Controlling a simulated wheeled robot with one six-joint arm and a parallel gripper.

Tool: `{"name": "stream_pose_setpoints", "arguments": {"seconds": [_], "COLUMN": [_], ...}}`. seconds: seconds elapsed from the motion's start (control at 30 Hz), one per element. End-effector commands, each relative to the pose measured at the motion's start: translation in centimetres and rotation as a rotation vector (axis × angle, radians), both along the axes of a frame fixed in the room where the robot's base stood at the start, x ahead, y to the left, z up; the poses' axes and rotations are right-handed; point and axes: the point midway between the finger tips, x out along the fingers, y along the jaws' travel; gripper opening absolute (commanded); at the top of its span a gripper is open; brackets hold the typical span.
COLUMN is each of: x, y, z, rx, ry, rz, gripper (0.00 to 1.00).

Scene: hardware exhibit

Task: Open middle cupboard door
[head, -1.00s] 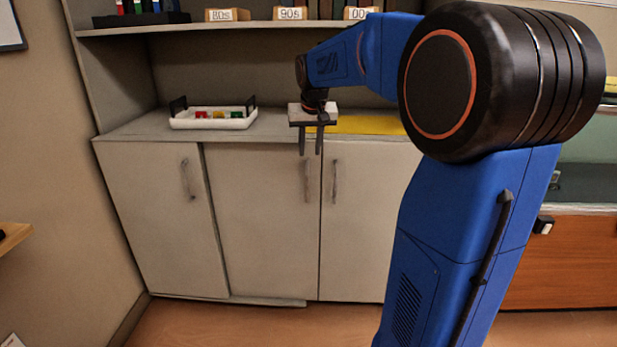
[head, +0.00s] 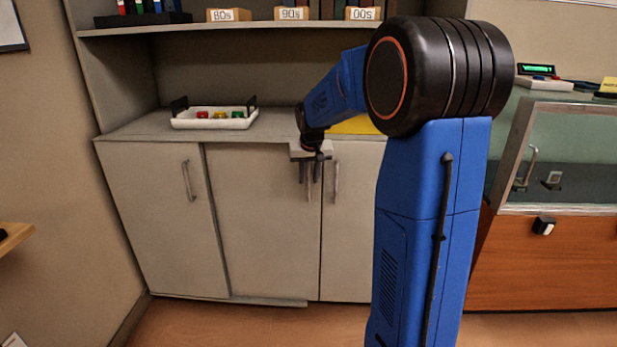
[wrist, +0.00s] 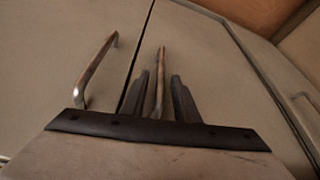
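The middle cupboard door (head: 262,235) is a pale grey panel between two similar doors and looks closed. Its upright bar handle (head: 309,188) is near its right edge. My gripper (head: 310,172) is in front of the top of this handle, fingers pointing down in the head view. In the wrist view the middle handle (wrist: 160,85) stands between the two dark fingers of my gripper (wrist: 159,95), with a visible gap on each side. The fingers are open. How deep the handle sits between them is hard to tell.
The right door's handle (head: 336,182) is close beside my gripper. The left door has its own handle (head: 188,181). A white tray (head: 190,124) with coloured pieces stands on the counter above. A glass display case (head: 560,150) is at the right.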

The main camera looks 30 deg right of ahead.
Motion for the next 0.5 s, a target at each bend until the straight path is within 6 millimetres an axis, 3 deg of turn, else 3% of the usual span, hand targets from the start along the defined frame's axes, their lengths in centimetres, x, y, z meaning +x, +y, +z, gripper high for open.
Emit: {"name": "stream_pose_setpoints", "arguments": {"seconds": [0.23, 0.37, 0.5], "x": [0.02, 0.02, 0.03], "y": [-0.02, -0.01, -0.01], "z": [-0.04, -0.03, -0.02], "rx": [0.000, 0.000, 0.000], "ry": [0.000, 0.000, 0.000], "rz": [0.000, 0.000, 0.000], "gripper": [0.28, 0.00, 0.00]}}
